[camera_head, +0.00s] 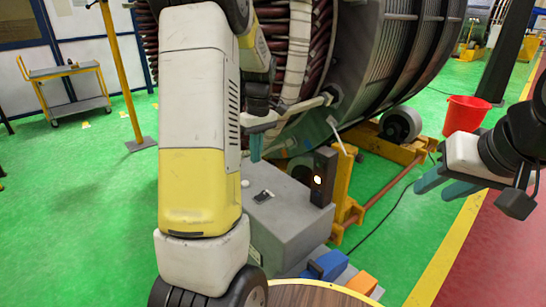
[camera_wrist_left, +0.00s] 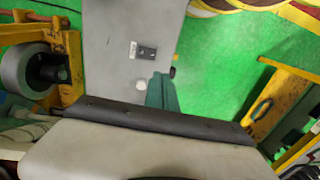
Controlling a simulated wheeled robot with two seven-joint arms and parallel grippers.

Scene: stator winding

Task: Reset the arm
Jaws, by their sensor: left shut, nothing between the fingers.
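My left arm comes down through the middle-left of the head view. Its gripper (camera_head: 256,150), with teal fingers, hangs in front of the large stator (camera_head: 375,55), above a grey block (camera_head: 285,220). In the left wrist view the teal fingers (camera_wrist_left: 162,92) are together and empty, over the grey block (camera_wrist_left: 115,75). My right gripper (camera_head: 432,194) is at the right of the head view, its two teal fingers apart and empty over the floor. Part of the left gripper is hidden behind my arm's links.
A dark box with a lit lamp (camera_head: 323,175) and a small dark device (camera_head: 263,197) are on the grey block. A yellow stand (camera_head: 345,190) supports the stator. A red bucket (camera_head: 465,113), yellow post (camera_head: 121,70) and cart (camera_head: 75,104) stand around. Green floor is open at left.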

